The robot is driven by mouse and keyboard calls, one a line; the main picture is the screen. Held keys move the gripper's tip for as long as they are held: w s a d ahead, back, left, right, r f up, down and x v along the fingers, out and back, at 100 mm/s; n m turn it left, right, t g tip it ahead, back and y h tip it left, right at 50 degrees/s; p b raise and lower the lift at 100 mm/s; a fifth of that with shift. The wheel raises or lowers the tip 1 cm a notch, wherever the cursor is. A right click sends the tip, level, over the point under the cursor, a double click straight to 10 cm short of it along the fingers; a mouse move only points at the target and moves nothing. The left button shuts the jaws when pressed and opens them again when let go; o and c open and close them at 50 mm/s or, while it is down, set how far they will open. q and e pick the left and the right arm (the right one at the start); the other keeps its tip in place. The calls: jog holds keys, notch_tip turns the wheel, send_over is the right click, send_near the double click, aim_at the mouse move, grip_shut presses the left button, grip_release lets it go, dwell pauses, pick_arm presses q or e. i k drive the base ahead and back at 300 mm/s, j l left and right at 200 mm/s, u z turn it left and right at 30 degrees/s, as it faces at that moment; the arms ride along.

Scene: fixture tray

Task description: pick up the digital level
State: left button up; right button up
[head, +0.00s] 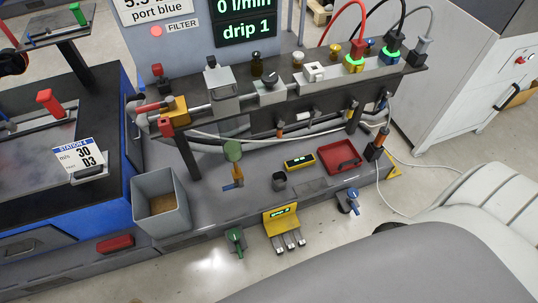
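A small yellow bar with a dark, lit display, which looks like the digital level (299,161), lies flat on the grey lower deck below the black shelf. It sits between a dark cup (279,181) and a red tray (340,157), apart from both. Its display is too small to read. Neither of my grippers can be made out in the head view, and nothing is touching the level.
The black shelf (295,92) with fittings and cables overhangs behind. A yellow pedal unit (281,222) stands in front. Some deck around the level is clear.

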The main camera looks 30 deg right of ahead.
aim_at(293, 164)
jog(key=l+u, duration=0.45)
jog(key=k+l+u, duration=0.1)
jog(key=l+u, duration=0.3)
jog(key=k+l+u, duration=0.15)
jog(key=l+u, duration=0.3)
jog(key=k+l+u, duration=0.25)
jog(key=u, duration=0.2)
jog(key=l, duration=0.1)
